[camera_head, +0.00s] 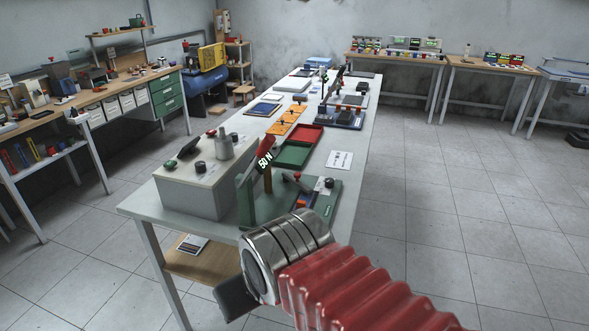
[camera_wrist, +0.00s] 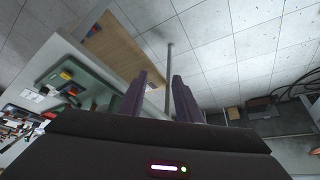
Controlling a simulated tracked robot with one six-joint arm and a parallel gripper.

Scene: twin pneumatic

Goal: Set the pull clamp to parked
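A green fixture (camera_head: 262,203) stands at the near right end of the long white table. The fixture also shows at the left of the wrist view (camera_wrist: 90,79). My gripper (camera_head: 232,299) is in front of and below the table end, apart from the fixture. In the wrist view, its two fingers (camera_wrist: 154,98) are apart with nothing held between them.
A light box (camera_head: 190,188) stands left of the fixture, with red and green trays (camera_head: 292,156) behind. The floor to the right is clear.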

